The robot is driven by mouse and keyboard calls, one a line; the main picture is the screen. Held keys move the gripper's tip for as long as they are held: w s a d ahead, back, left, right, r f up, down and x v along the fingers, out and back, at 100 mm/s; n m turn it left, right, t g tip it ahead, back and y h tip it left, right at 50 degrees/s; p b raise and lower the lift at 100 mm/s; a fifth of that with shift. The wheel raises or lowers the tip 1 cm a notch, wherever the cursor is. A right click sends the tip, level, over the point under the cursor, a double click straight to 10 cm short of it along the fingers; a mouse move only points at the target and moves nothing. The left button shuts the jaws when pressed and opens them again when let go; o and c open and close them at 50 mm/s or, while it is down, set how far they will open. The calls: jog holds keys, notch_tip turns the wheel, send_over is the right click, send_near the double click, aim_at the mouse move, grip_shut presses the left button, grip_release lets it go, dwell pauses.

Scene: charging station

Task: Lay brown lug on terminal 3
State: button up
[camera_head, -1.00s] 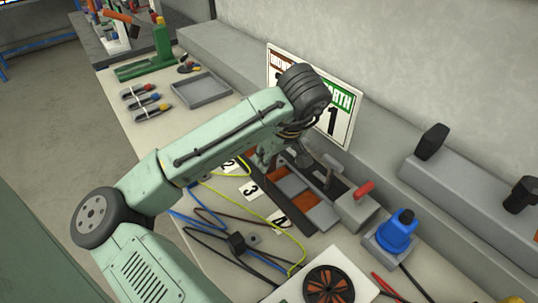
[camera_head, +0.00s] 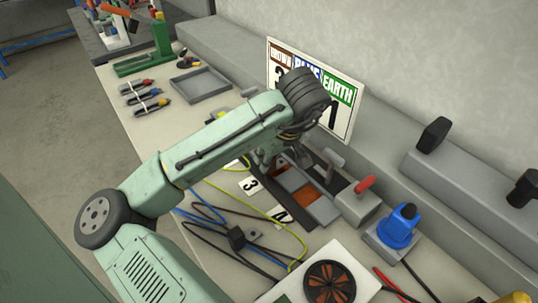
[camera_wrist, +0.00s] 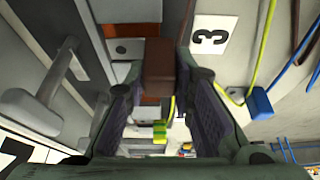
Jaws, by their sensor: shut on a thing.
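My gripper (camera_wrist: 158,112) is shut on the brown lug (camera_wrist: 160,66), whose brown block sits between the fingertips in the wrist view. In the head view my arm hides the lug and most of the gripper, which is low over the far end of the terminal block (camera_head: 322,209). The card marked 3 (camera_wrist: 212,36) lies to the right of the lug in the wrist view, and on the bench in the head view (camera_head: 249,185). Grey plates and orange strips of the block show beside the lug. Whether the lug touches terminal 3 cannot be told.
A lever with a grey knob (camera_wrist: 35,112) stands left of my gripper. A blue block (camera_wrist: 261,103) and loose cables lie to the right. A yellow-green piece (camera_wrist: 160,130) shows between the fingers, farther off. A red-handled switch (camera_head: 361,200) and a blue plug (camera_head: 399,228) stand nearby.

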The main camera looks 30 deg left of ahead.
jog(key=shift+f+b, duration=0.3)
jog(key=shift+f, duration=0.3)
jog(key=o, duration=1.1)
jog(key=shift+r, duration=0.15)
jog(key=v, duration=1.1)
jog(key=shift+s+d+r, duration=0.1)
jog(key=shift+d+r, duration=0.15)
jog(key=shift+r, duration=0.1)
